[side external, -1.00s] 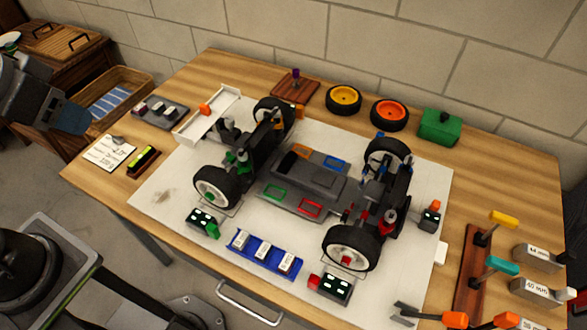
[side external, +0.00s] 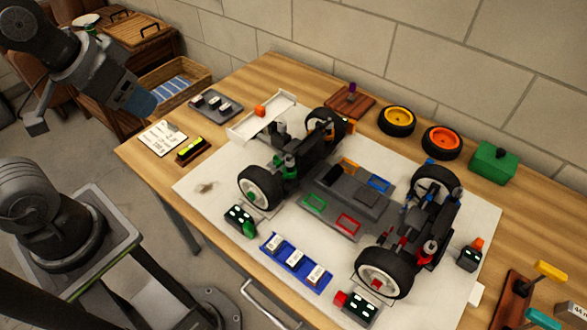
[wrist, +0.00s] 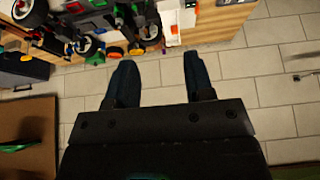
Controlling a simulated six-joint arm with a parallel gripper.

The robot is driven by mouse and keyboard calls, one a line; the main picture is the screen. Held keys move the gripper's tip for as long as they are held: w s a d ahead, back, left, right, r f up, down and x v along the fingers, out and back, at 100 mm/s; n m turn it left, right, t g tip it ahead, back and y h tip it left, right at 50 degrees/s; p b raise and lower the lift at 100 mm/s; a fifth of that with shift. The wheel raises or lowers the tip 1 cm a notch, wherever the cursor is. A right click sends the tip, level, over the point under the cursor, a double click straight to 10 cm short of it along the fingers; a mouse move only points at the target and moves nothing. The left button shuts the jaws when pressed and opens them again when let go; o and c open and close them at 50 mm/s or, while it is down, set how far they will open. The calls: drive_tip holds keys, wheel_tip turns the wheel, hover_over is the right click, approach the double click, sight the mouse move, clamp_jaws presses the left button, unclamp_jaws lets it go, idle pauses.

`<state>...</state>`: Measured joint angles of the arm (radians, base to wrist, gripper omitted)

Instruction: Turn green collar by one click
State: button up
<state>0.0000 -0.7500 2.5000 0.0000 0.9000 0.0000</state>
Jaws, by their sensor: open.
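The RC car chassis (side external: 350,195) stands on a white mat on the table in the side view. Green parts, including what looks like the green collar (side external: 290,160), sit on the upright shock by the near left wheel (side external: 260,188). The collar's notches are too small to make out. My gripper (side external: 138,98) is off the table's left end, well away from the car. The car is at the top left there, and the collar cannot be picked out.
A green-tabbed display box (side external: 240,217) and a blue tray (side external: 295,262) lie on the mat in front of the car. A notecard (side external: 162,138) and a spirit level (side external: 192,149) lie at the left end. Loose wheels (side external: 397,121) and a green box (side external: 493,162) stand at the back.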

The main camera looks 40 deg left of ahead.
idle(0.5)
drive_tip(key=shift+o, duration=0.9)
drive_tip(key=m+g, duration=0.3)
drive_tip(key=g, duration=0.3)
hover_over(290, 160)
wheel_tip(290, 160, down, 12)
drive_tip(key=f, duration=1.3)
drive_tip(key=shift+w+a, duration=0.15)
drive_tip(key=shift+w, duration=0.05)
